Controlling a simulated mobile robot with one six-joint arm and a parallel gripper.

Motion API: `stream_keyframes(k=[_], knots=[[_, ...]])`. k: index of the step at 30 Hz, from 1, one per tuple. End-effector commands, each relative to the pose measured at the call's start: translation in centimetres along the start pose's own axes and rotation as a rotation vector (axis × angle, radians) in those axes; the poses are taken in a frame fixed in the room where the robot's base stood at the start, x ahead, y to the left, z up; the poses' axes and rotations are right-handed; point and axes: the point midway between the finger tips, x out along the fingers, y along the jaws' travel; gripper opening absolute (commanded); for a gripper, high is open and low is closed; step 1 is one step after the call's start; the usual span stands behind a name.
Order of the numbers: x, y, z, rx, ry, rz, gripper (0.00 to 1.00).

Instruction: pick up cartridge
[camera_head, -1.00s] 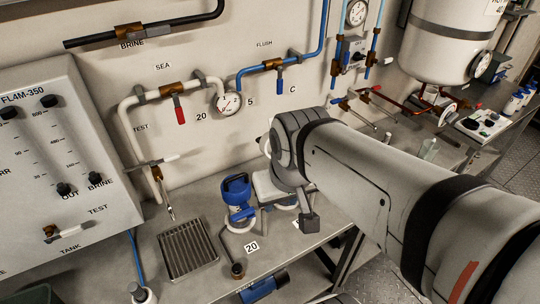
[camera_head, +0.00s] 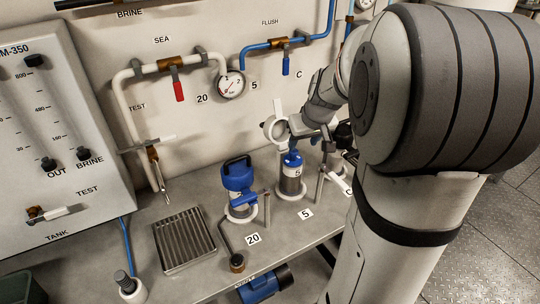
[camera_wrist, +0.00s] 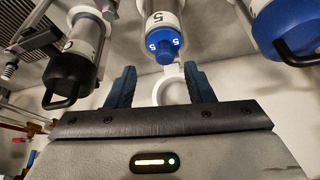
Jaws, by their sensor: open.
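In the head view my gripper is above and behind the cartridge, partly hidden by my arm. A white ring (camera_wrist: 170,86) shows between the fingers.
A larger blue-capped cartridge (camera_head: 239,182) with a handle stands to the left by label 20. A black-capped cartridge (camera_wrist: 76,70) with a handle is on the other side. A metal drain grate (camera_head: 184,240) lies left. Pipes and a gauge (camera_head: 231,84) are on the wall behind.

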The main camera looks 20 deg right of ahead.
Motion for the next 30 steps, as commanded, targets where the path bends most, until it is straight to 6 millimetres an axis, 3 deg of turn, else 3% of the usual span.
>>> stream_keyframes(k=[18,27,30], knots=[[7.4,-0.6,-0.5,0.001,0.000,0.001,0.48],[7.8,-0.5,-0.5,0.002,0.001,0.002,0.48],[7.8,-0.5,-0.5,0.002,0.001,0.002,0.40]])
